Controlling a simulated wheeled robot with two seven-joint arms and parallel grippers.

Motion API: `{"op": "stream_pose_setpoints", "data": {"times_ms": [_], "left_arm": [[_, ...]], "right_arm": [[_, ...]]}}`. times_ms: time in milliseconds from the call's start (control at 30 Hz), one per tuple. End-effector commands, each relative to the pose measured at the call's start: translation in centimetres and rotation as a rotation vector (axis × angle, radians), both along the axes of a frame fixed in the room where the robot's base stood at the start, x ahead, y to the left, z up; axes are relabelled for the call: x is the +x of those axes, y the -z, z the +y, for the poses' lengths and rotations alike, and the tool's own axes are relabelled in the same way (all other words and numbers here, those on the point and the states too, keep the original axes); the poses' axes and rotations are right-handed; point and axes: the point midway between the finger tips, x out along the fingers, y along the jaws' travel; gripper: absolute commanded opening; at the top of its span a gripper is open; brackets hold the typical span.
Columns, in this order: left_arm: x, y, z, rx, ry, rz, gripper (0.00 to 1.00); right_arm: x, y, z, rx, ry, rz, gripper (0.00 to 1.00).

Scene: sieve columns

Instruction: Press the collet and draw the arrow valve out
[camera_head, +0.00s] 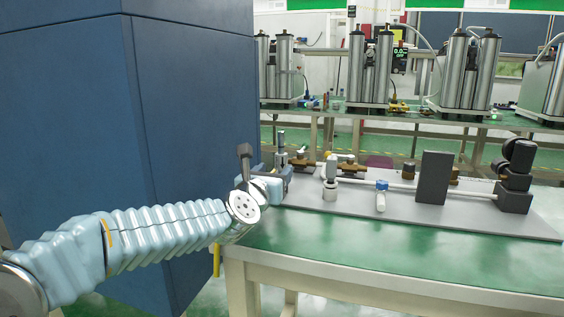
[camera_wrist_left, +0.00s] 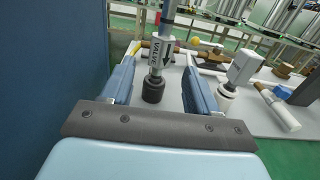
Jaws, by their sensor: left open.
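The arrow valve (camera_wrist_left: 162,52) is a grey upright body with a black arrow and the word VALVE on its side. It also shows in the head view (camera_head: 281,150), at the left end of the grey board. A dark ribbed collet (camera_wrist_left: 153,90) sits at its lower end. My left gripper (camera_wrist_left: 159,82) is open, with one blue finger on each side of the valve and collet. I see gaps between the fingers and the valve; contact is not visible. In the head view the left gripper (camera_head: 279,184) partly hides the valve's lower part. My right gripper is not in view.
The grey board (camera_head: 400,215) lies on a green table (camera_head: 400,265). It carries a white-grey fitting (camera_head: 330,180), a blue-capped piece (camera_head: 381,195), a dark upright block (camera_head: 433,178) and brass fittings. A tall blue cabinet (camera_head: 190,120) stands close on the left. The table front is clear.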

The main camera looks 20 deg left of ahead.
Motion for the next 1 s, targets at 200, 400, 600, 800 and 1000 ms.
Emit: {"op": "stream_pose_setpoints", "data": {"times_ms": [200, 400, 600, 800, 1000], "left_arm": [[4.7, -0.2, -0.2, 0.0, -0.001, 0.001, 0.59], [7.3, -0.1, -0.3, 0.0, 0.0, 0.001, 0.59], [8.1, 0.0, -0.3, 0.0, 0.0, 0.0, 0.59], [8.1, 0.0, -0.3, 0.0, 0.0, 0.0, 0.59], [8.1, 0.0, -0.3, 0.0, 0.0, -0.001, 0.29]], "right_arm": [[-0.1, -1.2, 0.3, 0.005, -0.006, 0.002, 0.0], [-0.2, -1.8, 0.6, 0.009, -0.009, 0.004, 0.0], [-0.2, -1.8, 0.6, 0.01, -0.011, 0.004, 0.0], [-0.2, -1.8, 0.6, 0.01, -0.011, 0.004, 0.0], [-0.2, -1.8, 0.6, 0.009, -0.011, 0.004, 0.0]]}}
